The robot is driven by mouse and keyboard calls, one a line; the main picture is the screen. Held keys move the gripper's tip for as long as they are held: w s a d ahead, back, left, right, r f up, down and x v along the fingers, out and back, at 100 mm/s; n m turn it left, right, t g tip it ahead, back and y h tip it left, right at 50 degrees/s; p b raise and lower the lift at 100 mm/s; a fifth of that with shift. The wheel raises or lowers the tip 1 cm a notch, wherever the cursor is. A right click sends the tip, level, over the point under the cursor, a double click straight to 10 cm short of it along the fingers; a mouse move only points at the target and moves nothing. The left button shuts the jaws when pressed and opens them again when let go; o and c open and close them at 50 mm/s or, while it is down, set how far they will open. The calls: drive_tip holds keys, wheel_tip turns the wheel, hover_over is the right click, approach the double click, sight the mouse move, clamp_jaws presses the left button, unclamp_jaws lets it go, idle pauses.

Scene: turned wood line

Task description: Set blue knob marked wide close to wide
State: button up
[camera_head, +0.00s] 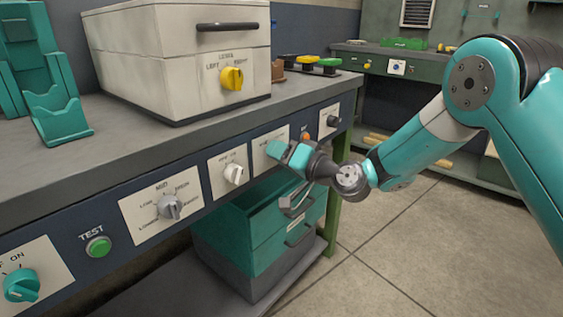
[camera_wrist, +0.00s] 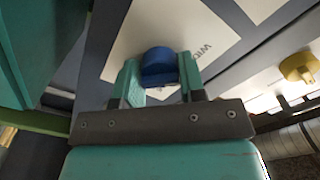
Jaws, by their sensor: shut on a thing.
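The blue knob (camera_wrist: 158,66) sits on a white plate (camera_wrist: 215,25) with lettering that reads in part "WID" in the wrist view. My gripper (camera_wrist: 160,85) has its two teal fingers on either side of the knob and is shut on it. In the head view my gripper (camera_head: 290,157) is at the bench's front panel and covers the blue knob, so the knob is hidden there. Where the knob's pointer stands cannot be told.
On the same panel are a white knob (camera_head: 233,173), a grey knob (camera_head: 170,207), a green TEST button (camera_head: 98,246), a teal knob (camera_head: 21,285) and a dark knob (camera_head: 332,121). A teal drawer box (camera_head: 262,237) stands below. The floor at right is clear.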

drive_tip(key=shift+s+f, duration=0.1)
drive_tip(key=shift+f, duration=0.05)
idle(0.4)
drive_tip(key=o, duration=0.9)
drive_tip(key=b+v, duration=0.5)
drive_tip(key=v, duration=1.2)
drive_tip(key=shift+s+d, duration=0.15)
